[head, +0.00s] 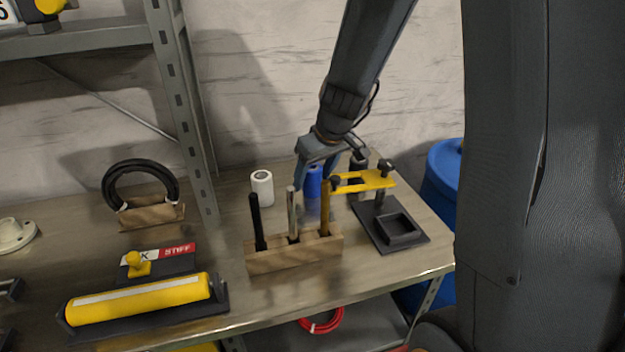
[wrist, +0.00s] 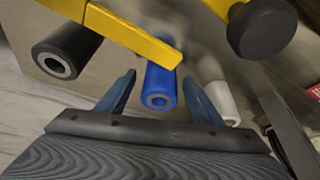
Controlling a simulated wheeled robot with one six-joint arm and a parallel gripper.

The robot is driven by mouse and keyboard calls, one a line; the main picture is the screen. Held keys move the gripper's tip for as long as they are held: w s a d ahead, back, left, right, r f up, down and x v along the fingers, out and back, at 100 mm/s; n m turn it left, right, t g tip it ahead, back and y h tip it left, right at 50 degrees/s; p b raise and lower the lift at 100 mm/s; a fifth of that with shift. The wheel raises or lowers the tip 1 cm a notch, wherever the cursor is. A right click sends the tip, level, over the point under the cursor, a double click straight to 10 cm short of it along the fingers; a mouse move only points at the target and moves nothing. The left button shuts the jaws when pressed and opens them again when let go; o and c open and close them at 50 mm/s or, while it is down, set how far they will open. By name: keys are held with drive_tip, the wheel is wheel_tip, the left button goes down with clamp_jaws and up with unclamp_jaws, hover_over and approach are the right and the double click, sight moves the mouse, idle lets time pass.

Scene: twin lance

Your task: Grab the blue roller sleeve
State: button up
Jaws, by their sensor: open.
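The blue roller sleeve (head: 314,181) stands upright on the workbench, behind the wooden block with rods. In the wrist view the blue sleeve (wrist: 160,88) shows its hollow end between my two fingers. My gripper (head: 317,182) is open at the sleeve, and its fingers (wrist: 162,95) lie to either side of it with gaps showing. Part of the sleeve is hidden by a finger in the head view and by a yellow bar in the wrist view. I cannot tell exactly how far down the fingers reach.
A white sleeve (head: 261,188) stands to the left and a black sleeve (wrist: 66,50) to the other side. A yellow bracket (head: 364,181) on a dark base (head: 415,238) is close at right. The wooden block (head: 290,254) holds upright rods in front.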

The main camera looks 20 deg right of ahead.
drive_tip(key=c, duration=1.2)
